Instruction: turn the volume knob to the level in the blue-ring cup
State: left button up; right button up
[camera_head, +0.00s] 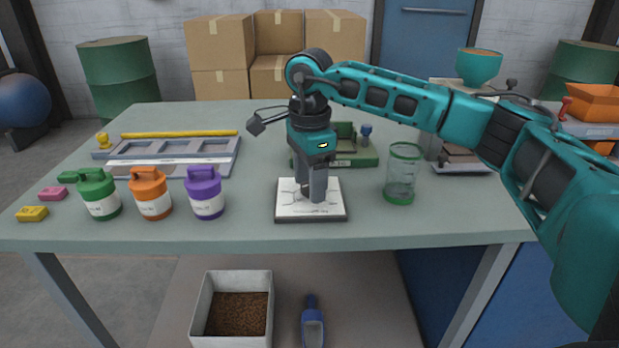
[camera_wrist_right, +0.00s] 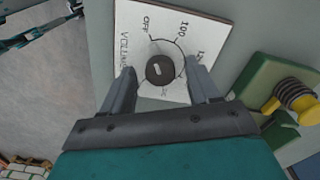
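My right gripper (camera_head: 311,192) points down over the white volume panel (camera_head: 290,210). In the right wrist view its fingers are open on both sides of the dark round knob (camera_wrist_right: 160,70), with a gap at each side. The knob has a short light mark. The panel (camera_wrist_right: 128,20) shows "VOLUME", "OFF" and "100" around an arc; other numbers are partly hidden by a finger. A clear cup with a green ring (camera_head: 402,175) stands to the right of the panel; its content is hard to make out. I see no blue-ring cup. My left gripper is not in view.
Green (camera_head: 98,194), orange (camera_head: 150,194) and purple (camera_head: 205,193) lidded jars stand left of the panel. A grey tray (camera_head: 232,150) lies behind them. A green device (camera_head: 360,158) sits behind the panel. Below are a white bin (camera_head: 205,305) and a blue scoop (camera_head: 312,325).

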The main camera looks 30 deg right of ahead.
jog(key=c, duration=1)
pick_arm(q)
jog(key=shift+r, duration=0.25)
pick_arm(e)
jog(key=shift+m, duration=0.4)
jog(key=shift+r+m+p, duration=0.1)
jog(key=shift+m+p, duration=0.6)
jog(key=shift+m, duration=0.2)
jog(key=m+p, duration=0.1)
jog(key=m, duration=0.1)
jog(key=shift+m, duration=0.7)
jog(key=m+p, duration=0.1)
jog(key=m, duration=0.1)
jog(key=shift+m, duration=0.3)
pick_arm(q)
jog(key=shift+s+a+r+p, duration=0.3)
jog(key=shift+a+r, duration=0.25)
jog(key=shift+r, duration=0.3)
pick_arm(e)
jog(key=shift+m, duration=0.5)
